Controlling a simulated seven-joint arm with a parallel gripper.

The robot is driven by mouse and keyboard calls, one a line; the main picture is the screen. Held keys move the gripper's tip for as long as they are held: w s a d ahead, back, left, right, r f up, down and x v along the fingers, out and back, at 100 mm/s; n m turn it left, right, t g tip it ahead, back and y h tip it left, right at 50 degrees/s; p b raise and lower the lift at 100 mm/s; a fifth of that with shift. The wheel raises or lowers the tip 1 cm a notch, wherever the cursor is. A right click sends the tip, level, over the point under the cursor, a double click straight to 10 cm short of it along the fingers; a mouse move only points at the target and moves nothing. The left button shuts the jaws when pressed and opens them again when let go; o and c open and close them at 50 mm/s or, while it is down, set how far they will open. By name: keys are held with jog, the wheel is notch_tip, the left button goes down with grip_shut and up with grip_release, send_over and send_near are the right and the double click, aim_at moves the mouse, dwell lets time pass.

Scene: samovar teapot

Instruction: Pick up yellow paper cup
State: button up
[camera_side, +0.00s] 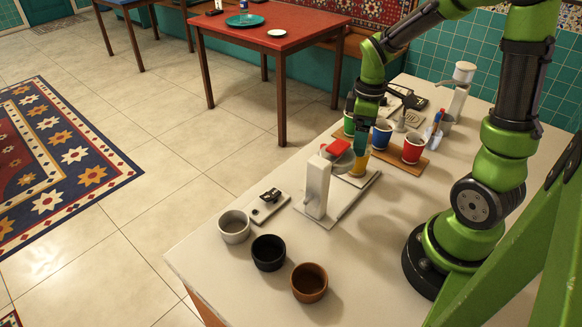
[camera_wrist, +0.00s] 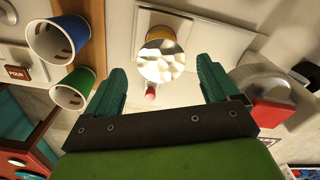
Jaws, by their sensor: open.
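The yellow paper cup (camera_side: 357,165) stands upright on a small pale plate beside the white appliance (camera_side: 317,187). In the wrist view the yellow cup (camera_wrist: 161,33) shows its yellow side at the top, with a whitish faceted mass at its mouth. My gripper (camera_side: 361,148) is over the cup and partly covers it in the side view. In the wrist view my gripper (camera_wrist: 162,75) is open, its two teal fingers spread wide. The cup lies beyond the fingertips, roughly centred in the gap, and nothing is held.
Blue (camera_side: 382,134), red (camera_side: 412,149) and green (camera_side: 349,124) cups stand on a wooden board behind. A grey rounded part with a red block (camera_side: 335,147) is close left of my gripper. White, black and brown bowls (camera_side: 309,283) stand at the front; the counter's right front is clear.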

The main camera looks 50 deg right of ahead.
aim_at(358, 160)
notch_tip(358, 160, down, 5)
jog(key=shift+f, duration=0.1)
jog(key=shift+c, duration=0.3)
jog(key=c, duration=0.7)
